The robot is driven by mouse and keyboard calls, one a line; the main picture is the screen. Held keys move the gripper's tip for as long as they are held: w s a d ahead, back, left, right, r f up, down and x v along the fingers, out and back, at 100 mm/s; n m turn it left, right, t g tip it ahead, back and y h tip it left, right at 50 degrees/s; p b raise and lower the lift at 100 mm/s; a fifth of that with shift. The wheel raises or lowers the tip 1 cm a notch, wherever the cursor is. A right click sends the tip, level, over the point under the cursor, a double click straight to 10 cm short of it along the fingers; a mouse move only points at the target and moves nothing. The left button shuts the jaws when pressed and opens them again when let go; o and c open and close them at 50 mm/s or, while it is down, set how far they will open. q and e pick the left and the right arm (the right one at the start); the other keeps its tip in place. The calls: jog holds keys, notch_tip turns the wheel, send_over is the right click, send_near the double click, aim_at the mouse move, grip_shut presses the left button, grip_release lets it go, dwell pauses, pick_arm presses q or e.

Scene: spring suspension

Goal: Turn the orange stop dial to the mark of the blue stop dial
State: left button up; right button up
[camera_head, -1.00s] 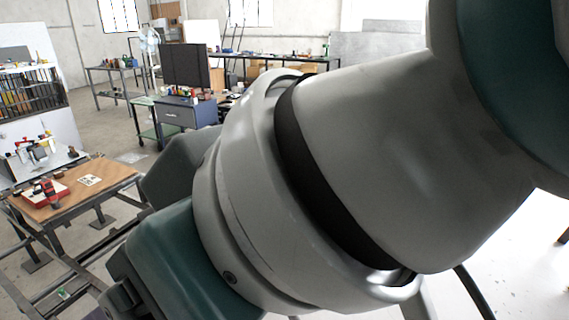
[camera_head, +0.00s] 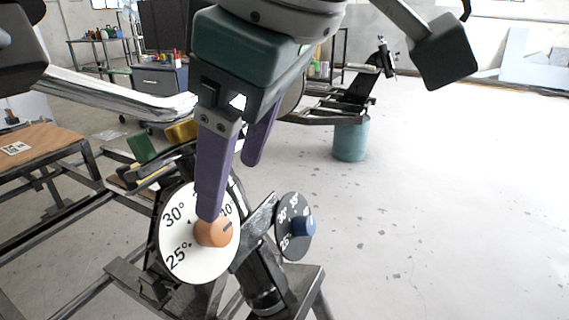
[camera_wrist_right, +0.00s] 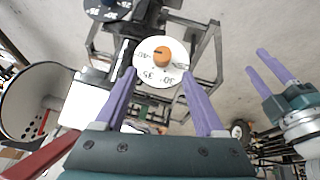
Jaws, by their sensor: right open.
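The orange stop dial (camera_head: 213,233) sits at the centre of a white disc (camera_head: 180,245) with degree numbers. Its dark pointer line aims right and slightly up. The blue stop dial (camera_head: 303,227) sits on a smaller black disc (camera_head: 287,243) to the right; its pointer is too small to read. My right gripper (camera_head: 231,189) is open, with one purple finger overlapping the orange dial's upper edge. In the right wrist view, the orange dial (camera_wrist_right: 161,57) lies between and beyond the parted fingers (camera_wrist_right: 159,74). My left gripper (camera_wrist_right: 256,60) appears open and empty off to the side.
The discs are mounted on a dark metal frame (camera_head: 262,285). A wooden-topped table (camera_head: 38,145) stands at the left. A teal cylinder (camera_head: 350,140) stands under another frame behind. The floor at the right is largely clear.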

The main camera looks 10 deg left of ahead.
aim_at(219, 227)
jog(key=x, duration=0.2)
jog(key=b+x, duration=0.1)
jog(key=x, duration=0.4)
jog(key=shift+s+a+f, duration=0.15)
jog(key=shift+s+f, duration=0.1)
jog(key=shift+f, duration=0.1)
jog(key=shift+w+a+f+b, duration=0.2)
jog(key=shift+a+f+b, duration=0.1)
jog(key=shift+f, duration=0.25)
jog(key=shift+d, duration=0.1)
grip_shut()
